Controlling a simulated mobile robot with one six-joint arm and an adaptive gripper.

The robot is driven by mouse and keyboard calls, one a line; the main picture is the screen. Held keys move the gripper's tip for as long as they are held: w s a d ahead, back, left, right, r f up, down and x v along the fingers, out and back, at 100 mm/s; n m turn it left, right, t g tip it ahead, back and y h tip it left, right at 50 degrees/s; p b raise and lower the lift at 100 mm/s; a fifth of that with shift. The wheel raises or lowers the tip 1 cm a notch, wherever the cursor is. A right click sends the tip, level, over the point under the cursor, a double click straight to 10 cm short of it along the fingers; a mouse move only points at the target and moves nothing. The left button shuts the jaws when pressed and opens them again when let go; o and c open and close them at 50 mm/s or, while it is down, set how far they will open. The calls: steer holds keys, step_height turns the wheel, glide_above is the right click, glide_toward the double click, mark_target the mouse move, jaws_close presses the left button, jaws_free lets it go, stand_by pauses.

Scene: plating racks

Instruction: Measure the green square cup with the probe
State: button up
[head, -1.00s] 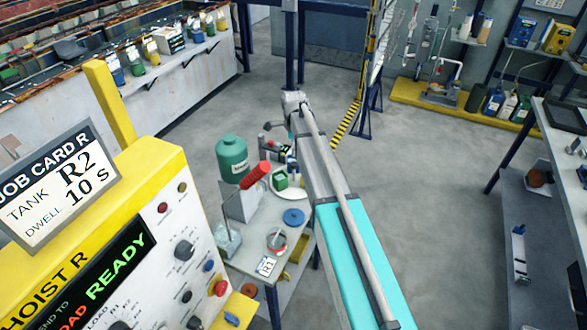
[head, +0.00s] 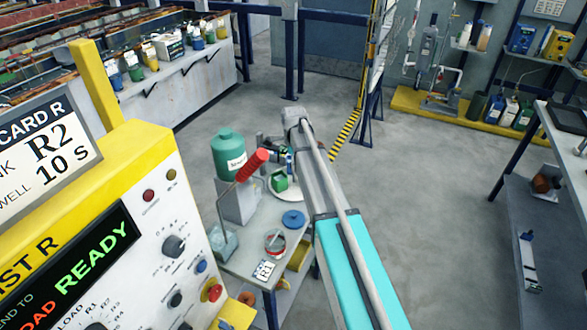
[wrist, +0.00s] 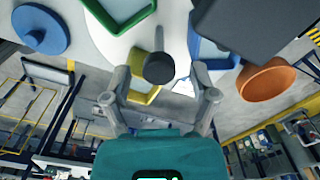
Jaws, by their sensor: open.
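The green square cup (head: 279,181) sits on a round white plate (head: 290,194) on the small grey cart. In the wrist view the green cup (wrist: 122,14) is cut off at the top edge, left of my gripper. My gripper (wrist: 160,74) is open, its two fingers spread apart. A dark rod with a round grey end (wrist: 158,66), perhaps the probe, shows between the fingers; I cannot tell whether they touch it. In the head view my arm reaches over the cart and my gripper cannot be made out clearly.
The cart also holds a teal jug (head: 229,152), a blue disc (head: 293,219) and a red-handled tool (head: 252,165). A yellow hoist panel (head: 150,150) stands at left. Floor (head: 430,220) right of my arm is clear.

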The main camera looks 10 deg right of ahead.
steer(key=shift+f+b, duration=0.3)
steer(key=shift+f, duration=0.15)
jaws_close()
stand_by(0.3)
